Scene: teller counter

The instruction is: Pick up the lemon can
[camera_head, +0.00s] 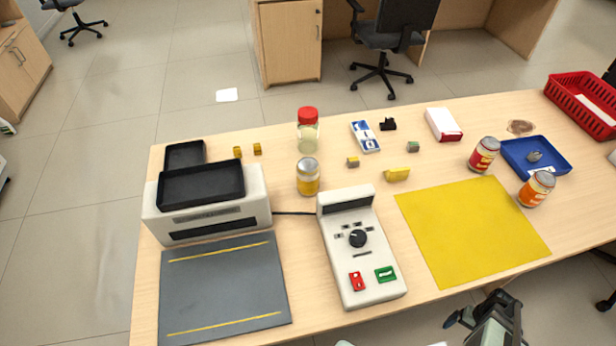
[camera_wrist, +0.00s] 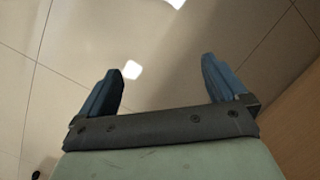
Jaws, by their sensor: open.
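A can with a yellow label and a silver top (camera_head: 308,177), which looks like the lemon can, stands upright on the counter left of centre in the head view. It is just behind the white keypad device and in front of a red-lidded jar (camera_head: 308,130). My gripper (camera_head: 482,308) is at the counter's near edge, lower right, well apart from the can. In the wrist view my gripper (camera_wrist: 162,75) is open with nothing between its fingers. The wrist view shows floor tiles and no can.
A red-labelled can (camera_head: 485,155) and an orange-labelled can (camera_head: 537,189) stand at the right, near a blue tray (camera_head: 555,164). A yellow mat (camera_head: 470,230) lies bare. The keypad device (camera_head: 360,250) and a white machine (camera_head: 205,215) with black trays occupy the left.

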